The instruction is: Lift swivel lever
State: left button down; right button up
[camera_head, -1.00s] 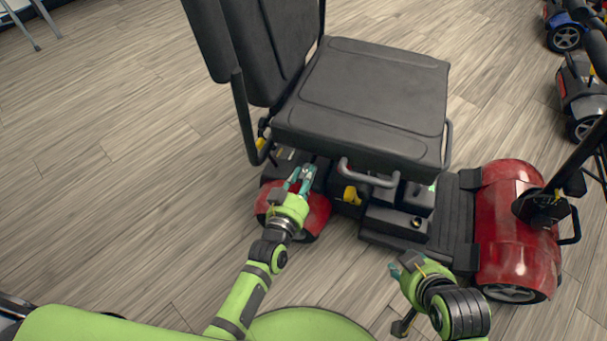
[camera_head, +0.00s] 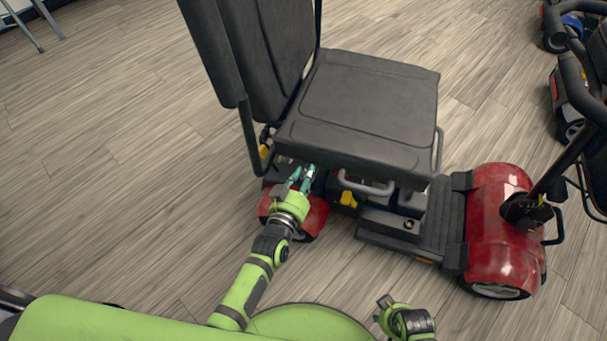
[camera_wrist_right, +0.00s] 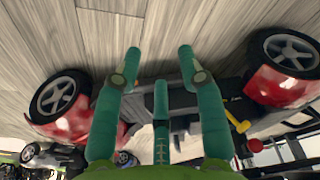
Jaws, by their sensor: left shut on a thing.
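The mobility scooter's dark grey seat (camera_head: 360,105) stands above a red and black base. My left gripper (camera_head: 303,176) is just under the seat's near edge, by the rear wheel. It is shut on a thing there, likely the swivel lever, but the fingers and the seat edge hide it. A yellow part (camera_head: 347,200) shows to the right of this gripper, apart from it. My right gripper (camera_head: 384,303) is low in the head view, apart from the scooter. In the right wrist view its fingers (camera_wrist_right: 160,72) are spread and empty.
The red front cover (camera_head: 503,230) and tiller (camera_head: 560,170) stand at the right. A grey bar (camera_head: 368,188) juts out below the seat. More scooters (camera_head: 570,95) stand at the far right. The wooden floor (camera_head: 110,180) is clear at the left.

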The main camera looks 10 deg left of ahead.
pick_arm(q)
jog(key=shift+w+d+r, duration=0.1)
jog(key=shift+w+r, duration=0.1)
jog(key=shift+r, duration=0.3)
jog(key=shift+w+d+r, duration=0.1)
jog(key=shift+w+r, duration=0.05)
jog(key=shift+r, duration=0.3)
pick_arm(e)
jog(key=shift+s+f, duration=0.25)
jog(key=shift+f, duration=0.1)
pick_arm(q)
jog(key=c, duration=0.8)
grip_release()
jog(key=shift+c, duration=0.2)
jog(key=shift+f, duration=0.1)
jog(key=shift+s+a+f, duration=0.15)
jog(key=shift+s+f, duration=0.1)
jog(key=shift+s, duration=0.05)
jog(key=v, duration=1.1)
jog(key=shift+s, duration=0.4)
